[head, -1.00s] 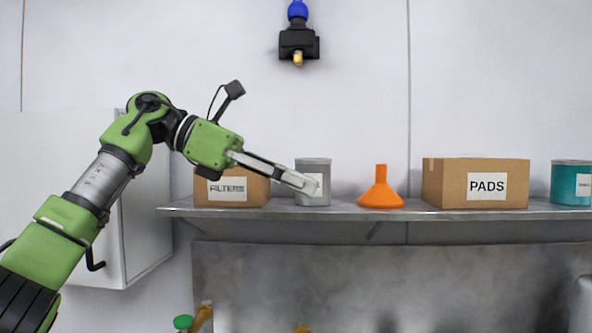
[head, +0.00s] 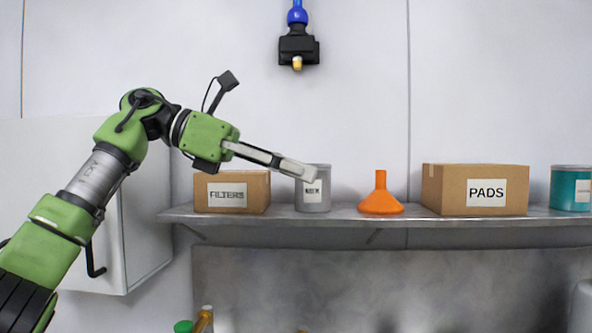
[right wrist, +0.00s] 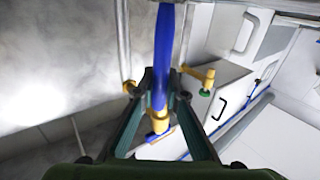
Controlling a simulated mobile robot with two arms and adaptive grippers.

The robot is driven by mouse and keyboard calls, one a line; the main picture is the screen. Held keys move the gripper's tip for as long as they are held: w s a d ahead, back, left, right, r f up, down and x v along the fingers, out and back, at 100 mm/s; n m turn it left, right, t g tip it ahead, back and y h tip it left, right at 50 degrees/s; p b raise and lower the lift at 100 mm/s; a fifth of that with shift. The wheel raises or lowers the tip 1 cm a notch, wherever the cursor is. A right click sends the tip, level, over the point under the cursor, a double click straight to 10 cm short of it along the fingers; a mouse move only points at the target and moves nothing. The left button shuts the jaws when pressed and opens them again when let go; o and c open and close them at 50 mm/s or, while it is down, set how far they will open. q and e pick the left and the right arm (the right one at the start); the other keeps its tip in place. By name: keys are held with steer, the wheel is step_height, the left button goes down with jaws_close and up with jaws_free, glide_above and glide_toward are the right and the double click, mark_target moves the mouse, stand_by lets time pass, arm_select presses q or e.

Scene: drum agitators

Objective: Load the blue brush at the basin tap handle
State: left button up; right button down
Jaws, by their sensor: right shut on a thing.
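In the right wrist view my right gripper (right wrist: 162,82) is shut on a long blue brush (right wrist: 163,60). Its shaft runs up between the fingers, with a brass-coloured collar (right wrist: 158,122) nearer the palm. A brass tap (right wrist: 197,76) with a green handle (right wrist: 204,92) shows to the right of the fingers, apart from them in the picture. In the head view the green handle (head: 183,326) and brass tap (head: 204,316) just show at the bottom edge. My left gripper (head: 312,172) shows nearly edge-on in front of the shelf; its finger gap is hidden.
A metal shelf (head: 340,217) holds a FILTERS box (head: 232,192), a grey can (head: 315,195), an orange funnel (head: 380,198), a PADS box (head: 475,190) and a teal can (head: 570,188). A blue-and-black fitting (head: 298,45) hangs above. A white cabinet (head: 140,235) is at left.

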steer(key=v, duration=0.1)
steer(key=p+v, duration=0.1)
steer(key=v, duration=0.1)
steer(key=p+v, duration=0.1)
steer(key=v, duration=0.1)
steer(key=shift+s+a+f, duration=0.2)
steer(key=shift+s+a, duration=0.15)
steer(key=shift+f, duration=0.1)
stand_by(1.0)
steer(key=s+d+r+p, duration=0.2)
steer(key=s+r+p, duration=0.2)
steer(key=p, duration=0.1)
steer(key=shift+s+r, duration=0.25)
steer(key=shift+r, duration=0.05)
steer(key=shift+r+p, duration=0.1)
steer(key=shift+p, duration=0.2)
stand_by(1.0)
